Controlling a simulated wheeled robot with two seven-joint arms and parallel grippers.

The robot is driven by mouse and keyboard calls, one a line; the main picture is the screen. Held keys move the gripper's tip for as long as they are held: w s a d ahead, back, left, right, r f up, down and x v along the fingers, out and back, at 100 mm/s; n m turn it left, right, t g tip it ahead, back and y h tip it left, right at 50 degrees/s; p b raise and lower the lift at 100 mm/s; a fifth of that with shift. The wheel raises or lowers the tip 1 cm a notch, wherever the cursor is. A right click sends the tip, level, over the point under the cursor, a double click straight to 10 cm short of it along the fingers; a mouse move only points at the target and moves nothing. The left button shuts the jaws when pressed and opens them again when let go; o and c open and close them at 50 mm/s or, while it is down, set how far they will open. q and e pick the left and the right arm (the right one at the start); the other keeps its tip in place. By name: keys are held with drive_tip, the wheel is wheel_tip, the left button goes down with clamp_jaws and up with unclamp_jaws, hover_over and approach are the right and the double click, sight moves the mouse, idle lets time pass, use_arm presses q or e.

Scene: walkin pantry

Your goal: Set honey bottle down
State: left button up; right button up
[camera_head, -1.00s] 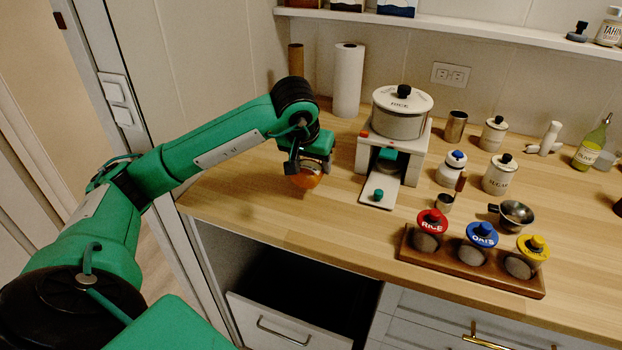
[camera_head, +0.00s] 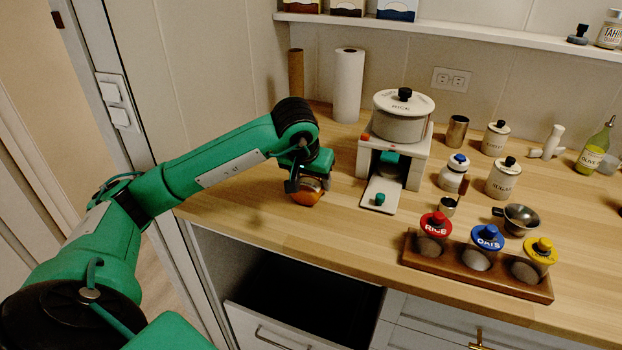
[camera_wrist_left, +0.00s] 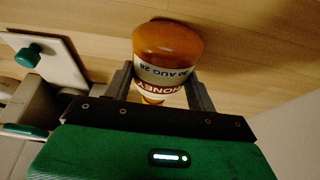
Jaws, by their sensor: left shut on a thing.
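The honey bottle (camera_head: 307,196) is amber and sits at the left part of the wooden counter (camera_head: 262,222). In the left wrist view the honey bottle (camera_wrist_left: 166,45) shows a white label reading HONEY and a date. My left gripper (camera_head: 307,185) is shut on it, with one finger on each side in the left wrist view (camera_wrist_left: 160,92). The bottle is at or very near the counter surface; I cannot tell for certain whether it touches. The gripper hides its upper part. My right gripper is not in view.
A paper towel roll (camera_head: 348,85) is behind. A wooden rack (camera_head: 470,267) of red, blue and yellow lidded jars is at front right. An open drawer (camera_head: 265,328) lies below the counter edge.

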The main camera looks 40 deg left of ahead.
use_arm(q)
drive_tip(key=o, duration=1.1)
